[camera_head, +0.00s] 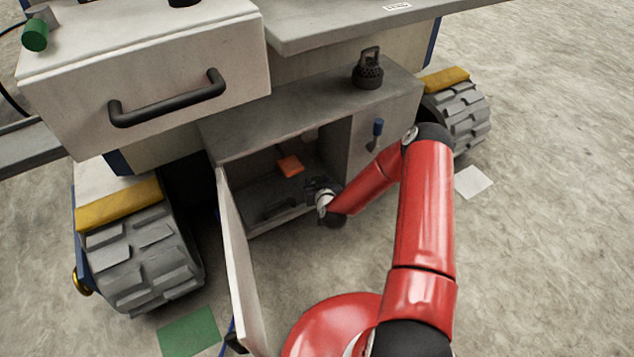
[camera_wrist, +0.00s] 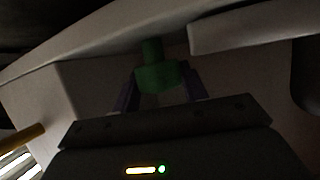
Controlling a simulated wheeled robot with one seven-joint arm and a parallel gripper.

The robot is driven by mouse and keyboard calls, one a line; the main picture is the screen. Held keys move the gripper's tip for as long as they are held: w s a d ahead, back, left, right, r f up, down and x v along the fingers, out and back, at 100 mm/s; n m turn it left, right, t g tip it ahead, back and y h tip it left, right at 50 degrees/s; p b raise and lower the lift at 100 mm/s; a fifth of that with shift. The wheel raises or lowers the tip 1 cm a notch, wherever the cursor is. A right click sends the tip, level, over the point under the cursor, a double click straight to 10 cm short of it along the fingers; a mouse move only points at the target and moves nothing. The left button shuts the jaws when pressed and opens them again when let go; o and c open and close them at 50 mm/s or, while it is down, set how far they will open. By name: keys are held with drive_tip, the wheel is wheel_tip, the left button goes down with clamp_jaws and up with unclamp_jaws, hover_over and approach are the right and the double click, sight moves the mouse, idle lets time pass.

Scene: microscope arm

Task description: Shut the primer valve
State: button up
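My gripper (camera_head: 318,188) is inside the open lower cabinet, near the right side of its opening. In the wrist view, a green knob on a stem (camera_wrist: 155,77) is between my two dark fingers (camera_wrist: 159,88), which stand apart on either side of it. I cannot tell whether they touch it. This knob cannot be made out in the head view. An orange piece (camera_head: 290,165) sits in the cabinet to the left of my gripper. No label shows which part is the primer valve.
The open cabinet door (camera_head: 236,265) stands left of the opening. A drawer with a black handle (camera_head: 168,98) juts out at upper left. A black slotted fitting (camera_head: 368,74) stands on the ledge above.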

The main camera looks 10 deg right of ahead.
drive_tip(key=o, duration=0.3)
drive_tip(key=p+v, duration=0.1)
drive_tip(key=v, duration=0.6)
drive_tip(key=shift+s+r, duration=0.2)
drive_tip(key=shift+s, duration=0.15)
